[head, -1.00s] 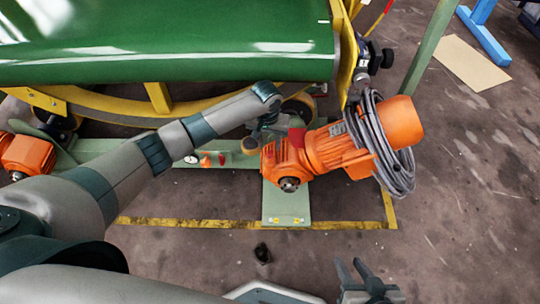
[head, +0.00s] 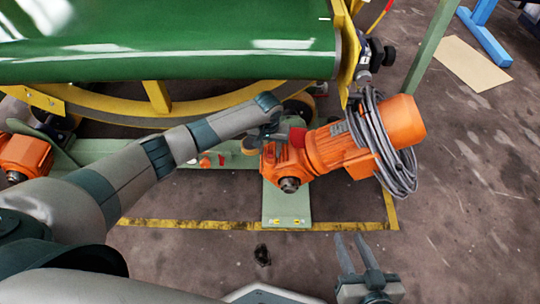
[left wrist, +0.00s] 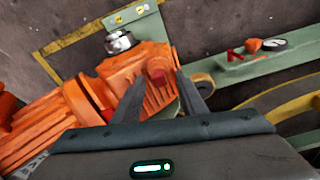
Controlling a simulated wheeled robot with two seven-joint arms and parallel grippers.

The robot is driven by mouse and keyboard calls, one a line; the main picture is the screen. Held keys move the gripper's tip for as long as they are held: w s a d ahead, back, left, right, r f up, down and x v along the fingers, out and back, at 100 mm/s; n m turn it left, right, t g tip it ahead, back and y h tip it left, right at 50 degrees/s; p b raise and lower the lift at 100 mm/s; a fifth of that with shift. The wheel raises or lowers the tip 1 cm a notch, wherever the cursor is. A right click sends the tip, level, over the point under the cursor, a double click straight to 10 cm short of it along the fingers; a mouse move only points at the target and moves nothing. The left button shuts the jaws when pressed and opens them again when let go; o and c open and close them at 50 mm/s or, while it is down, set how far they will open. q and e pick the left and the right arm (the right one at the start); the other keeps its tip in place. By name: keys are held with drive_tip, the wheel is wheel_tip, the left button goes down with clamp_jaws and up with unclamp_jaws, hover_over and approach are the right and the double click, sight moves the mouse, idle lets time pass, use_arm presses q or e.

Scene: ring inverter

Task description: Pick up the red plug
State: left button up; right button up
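The orange gear motor (head: 330,150) has a red plug-like cap (left wrist: 157,76) on its gearbox, seen between my left fingertips in the left wrist view. A second red part (left wrist: 107,114) shows beside the left-hand finger there; a red part also shows next to the gripper in the head view (head: 297,137). My left gripper (head: 275,137) is open over the gearbox, also in the left wrist view (left wrist: 160,84), with a gap around the cap. I cannot tell how far above the cap the fingertips are. My right gripper (head: 352,240) is open and empty over the floor, at the bottom.
A grey cable coil (head: 385,145) hangs around the motor. A green beam (head: 240,155) carries small red parts (head: 221,160) and a gauge (head: 191,159).

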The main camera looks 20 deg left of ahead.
sight(272, 154)
idle(0.4)
use_arm(q)
clamp_jaws()
drive_tip(key=shift+r, duration=0.1)
